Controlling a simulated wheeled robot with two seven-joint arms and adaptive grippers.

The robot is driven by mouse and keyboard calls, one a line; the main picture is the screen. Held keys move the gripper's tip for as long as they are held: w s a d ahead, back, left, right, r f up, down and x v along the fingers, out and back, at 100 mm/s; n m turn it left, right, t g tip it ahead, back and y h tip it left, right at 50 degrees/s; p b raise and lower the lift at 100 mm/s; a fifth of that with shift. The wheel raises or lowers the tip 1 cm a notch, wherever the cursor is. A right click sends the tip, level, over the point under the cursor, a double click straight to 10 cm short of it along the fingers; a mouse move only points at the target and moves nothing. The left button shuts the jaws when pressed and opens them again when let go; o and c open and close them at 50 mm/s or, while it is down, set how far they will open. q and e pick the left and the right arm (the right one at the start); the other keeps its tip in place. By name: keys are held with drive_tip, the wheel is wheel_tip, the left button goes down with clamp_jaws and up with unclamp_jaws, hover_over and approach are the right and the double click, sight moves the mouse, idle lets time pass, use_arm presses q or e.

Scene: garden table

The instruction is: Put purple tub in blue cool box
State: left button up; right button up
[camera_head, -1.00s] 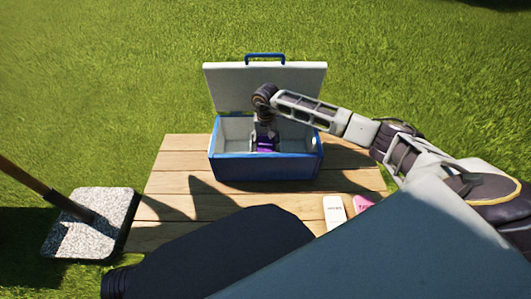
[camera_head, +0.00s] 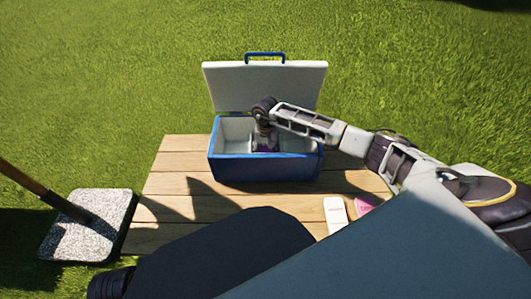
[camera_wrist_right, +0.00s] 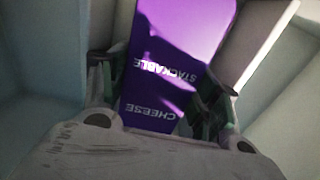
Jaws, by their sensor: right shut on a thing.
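The blue cool box (camera_head: 266,168) stands on the wooden table with its white lid (camera_head: 232,88) tilted open at the back. My right gripper (camera_head: 265,143) reaches down inside the box, its fingers partly hidden by the front wall. The purple tub (camera_wrist_right: 165,85), marked "CHEESE" and "STACKABLE", is between the right gripper's two fingers (camera_wrist_right: 160,100) in the right wrist view, and the gripper is shut on it. In the head view the tub is mostly hidden. I cannot tell whether it touches the box floor. My left gripper is not in view.
A white carton (camera_head: 335,213) and a pink item (camera_head: 366,204) lie on the table (camera_head: 165,185) at the front right. A speckled stone base (camera_head: 88,225) with a wooden pole stands at the left. The table left of the box is clear.

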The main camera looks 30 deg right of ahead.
drive_tip(key=shift+f, duration=0.1)
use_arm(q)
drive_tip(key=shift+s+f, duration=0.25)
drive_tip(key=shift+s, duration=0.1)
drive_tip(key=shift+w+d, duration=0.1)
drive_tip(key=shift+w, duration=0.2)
use_arm(e)
drive_tip(key=shift+f, duration=0.15)
drive_tip(key=o, duration=0.9)
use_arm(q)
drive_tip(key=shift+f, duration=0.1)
